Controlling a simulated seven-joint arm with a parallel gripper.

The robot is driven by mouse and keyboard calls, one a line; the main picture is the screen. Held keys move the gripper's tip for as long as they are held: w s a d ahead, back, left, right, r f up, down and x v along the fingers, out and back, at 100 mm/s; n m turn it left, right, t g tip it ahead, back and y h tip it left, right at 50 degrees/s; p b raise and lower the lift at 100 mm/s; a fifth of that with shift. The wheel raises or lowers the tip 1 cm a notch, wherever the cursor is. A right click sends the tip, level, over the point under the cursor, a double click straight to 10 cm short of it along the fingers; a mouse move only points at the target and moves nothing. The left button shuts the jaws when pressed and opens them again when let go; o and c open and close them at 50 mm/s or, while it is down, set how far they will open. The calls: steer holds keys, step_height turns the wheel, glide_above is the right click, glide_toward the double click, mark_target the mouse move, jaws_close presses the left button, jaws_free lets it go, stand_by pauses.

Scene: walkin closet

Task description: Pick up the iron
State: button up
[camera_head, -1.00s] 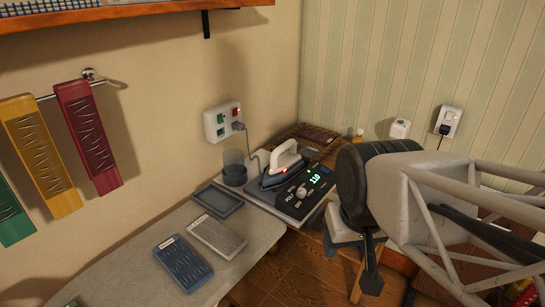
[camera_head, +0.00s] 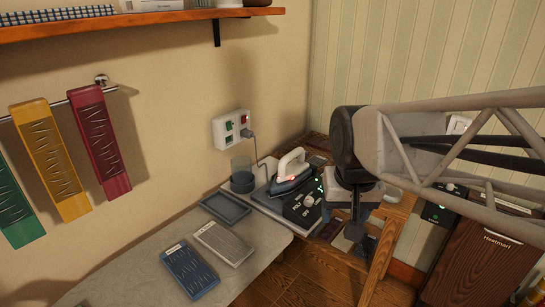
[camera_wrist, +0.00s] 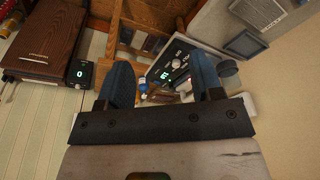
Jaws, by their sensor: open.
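The iron (camera_head: 292,168) has a pale handle, a dark body and a small red light. It rests on a flat dark base with knobs and green digits (camera_head: 302,206) by the wall corner. My gripper (camera_head: 355,228) hangs just right of the iron and its base, apart from the iron, and covers part of the base's right side. In the wrist view, my gripper (camera_wrist: 162,76) is open with two blue fingers apart and nothing held. The knobbed base (camera_wrist: 182,55) shows between and beyond the fingers. A red light shows near the right finger; the iron's outline is unclear there.
A dark cup (camera_head: 242,177) stands left of the iron, near the wall socket (camera_head: 232,127). An empty tray (camera_head: 225,207), a grey panel (camera_head: 223,242) and a blue panel (camera_head: 189,268) lie on the pale board. A wooden cabinet (camera_head: 485,255) stands at right.

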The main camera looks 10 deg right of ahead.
steer(key=w+r+m, duration=0.2)
steer(key=w, duration=1.2)
steer(key=m+g, duration=0.2)
steer(key=m, duration=0.3)
glide_above(291, 156)
steer(key=w, duration=0.1)
step_height(291, 156, down, 10)
steer(key=shift+d+f, duration=0.1)
steer(key=shift+d, duration=0.05)
steer(key=shift+w+f+m, duration=0.2)
steer(key=shift+w+m, duration=0.1)
steer(key=shift+w, duration=0.2)
steer(key=shift+f, duration=1.35)
steer(key=shift+d+f, duration=0.1)
steer(key=shift+f, duration=2.5)
